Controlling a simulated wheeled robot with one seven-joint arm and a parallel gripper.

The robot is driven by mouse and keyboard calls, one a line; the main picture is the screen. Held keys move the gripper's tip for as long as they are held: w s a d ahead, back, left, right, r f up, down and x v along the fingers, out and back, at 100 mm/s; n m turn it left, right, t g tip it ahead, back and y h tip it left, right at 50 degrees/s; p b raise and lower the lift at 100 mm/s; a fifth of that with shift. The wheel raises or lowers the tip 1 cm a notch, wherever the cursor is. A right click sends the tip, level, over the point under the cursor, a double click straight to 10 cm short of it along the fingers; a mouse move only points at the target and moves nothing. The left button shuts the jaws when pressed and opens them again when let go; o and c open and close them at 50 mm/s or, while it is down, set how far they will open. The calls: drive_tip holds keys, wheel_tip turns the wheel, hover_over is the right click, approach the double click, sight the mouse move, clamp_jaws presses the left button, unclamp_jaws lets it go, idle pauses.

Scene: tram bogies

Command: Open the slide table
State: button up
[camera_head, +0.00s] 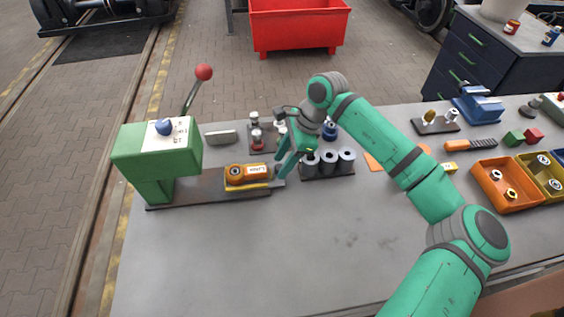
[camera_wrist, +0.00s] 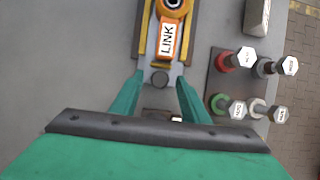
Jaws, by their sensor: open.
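The slide table (camera_head: 262,186) is a flat plate with yellow edges on the dark base of the green press (camera_head: 150,155), in the head view. In the wrist view the slide table (camera_wrist: 141,45) runs up to the top edge. An orange link (camera_head: 250,173) with a "LINK" label lies on it; it also shows in the wrist view (camera_wrist: 168,42). My gripper (camera_head: 281,164) is open at that end. In the wrist view my gripper's green fingers (camera_wrist: 158,84) stand on either side of the knob; contact cannot be told.
A rack with several bolts (camera_wrist: 238,85) stands close on the right in the wrist view. Grey cylinders (camera_head: 328,162) stand just right of my gripper. A red-knobbed lever (camera_head: 203,73) rises behind the press. The front of the bench (camera_head: 240,255) is clear.

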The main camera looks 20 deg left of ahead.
drive_tip(key=v, duration=1)
drive_tip(key=shift+a, duration=0.1)
